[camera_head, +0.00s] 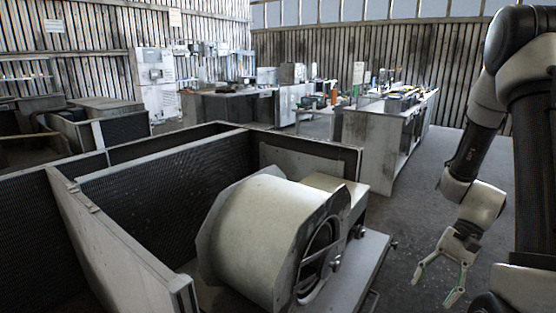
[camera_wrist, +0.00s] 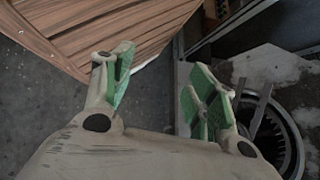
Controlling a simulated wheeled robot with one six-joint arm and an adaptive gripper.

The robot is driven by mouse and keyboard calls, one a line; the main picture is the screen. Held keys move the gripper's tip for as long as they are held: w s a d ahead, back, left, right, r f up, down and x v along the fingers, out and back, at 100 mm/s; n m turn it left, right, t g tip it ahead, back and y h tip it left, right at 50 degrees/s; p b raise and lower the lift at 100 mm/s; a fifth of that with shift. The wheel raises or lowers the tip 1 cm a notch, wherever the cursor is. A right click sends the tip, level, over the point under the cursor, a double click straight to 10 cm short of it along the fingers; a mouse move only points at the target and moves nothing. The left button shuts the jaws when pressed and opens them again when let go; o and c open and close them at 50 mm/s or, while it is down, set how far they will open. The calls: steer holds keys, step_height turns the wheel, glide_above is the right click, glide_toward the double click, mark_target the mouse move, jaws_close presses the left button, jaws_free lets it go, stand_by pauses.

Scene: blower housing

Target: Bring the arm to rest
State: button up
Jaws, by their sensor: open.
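My gripper (camera_head: 434,291) hangs from my arm at the right of the head view, fingers pointing down and apart. It is open, with nothing between the fingers, above the floor to the right of the blower housing. In the wrist view, the two green-padded fingers of my gripper (camera_wrist: 163,85) stand wide apart. The blower housing (camera_head: 262,232) is a pale drum with flat side plates and a dark round opening. It stands clear of my gripper. A round opening with a metal rim (camera_wrist: 291,137) shows at the right of the wrist view.
A wood-grained surface (camera_wrist: 95,30) fills the upper left of the wrist view, over grey floor. Partition walls (camera_head: 118,245) enclose the left of the blower. Workbenches (camera_head: 372,130) with tools stand farther back. Open floor (camera_head: 425,190) lies between the benches and my arm.

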steer(key=s+r+n+t+h, duration=0.3)
steer(key=r+n+t, duration=0.1)
steer(key=r, duration=0.8)
steer(key=s+r+n+t+h, duration=0.3)
steer(key=r+n+t+h, duration=0.1)
steer(key=r, duration=0.8)
steer(key=shift+r+n+t, duration=0.25)
steer(key=shift+n+t, duration=0.35)
steer(key=shift+s, duration=0.1)
